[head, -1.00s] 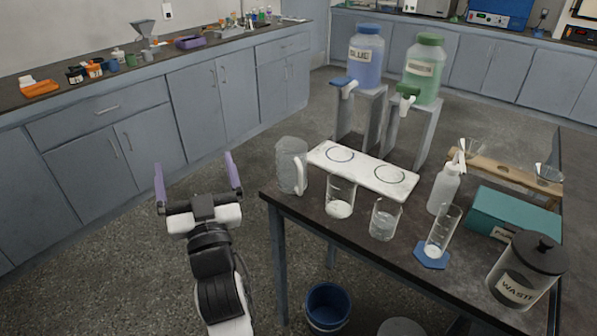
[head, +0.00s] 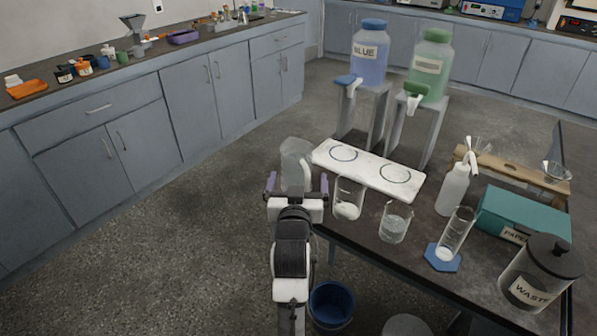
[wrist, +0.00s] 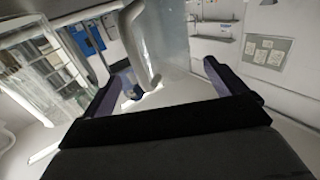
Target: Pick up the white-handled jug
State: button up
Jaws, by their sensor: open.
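The white-handled jug (head: 297,158) is a clear, upright vessel at the near left corner of the dark table. My gripper (head: 297,183) is in front of it in the head view, with purple fingers spread, and hides its lower part. In the wrist view the jug's clear wall (wrist: 172,40) and white handle (wrist: 136,45) stand between and beyond the two fingers of my gripper (wrist: 160,75). The gripper is open and not closed on the jug. I cannot tell whether a finger touches it.
A white board with two circles (head: 370,170) lies just right of the jug. Beakers (head: 347,200) (head: 395,222) stand near the table's front edge. Blue (head: 369,60) and green (head: 428,70) dispensers stand behind. A blue bucket (head: 331,305) is on the floor below.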

aim_at(295, 167)
jog(key=w, duration=0.1)
jog(key=w+p, duration=0.1)
jog(key=w, duration=0.1)
jog(key=w+p, duration=0.1)
jog(key=w, duration=0.1)
jog(key=shift+w+a+r, duration=0.25)
jog(key=shift+a, duration=0.05)
jog(key=shift+w+f, duration=0.1)
jog(key=shift+w, duration=0.2)
jog(key=shift+c, duration=0.2)
jog(key=c, duration=1.4)
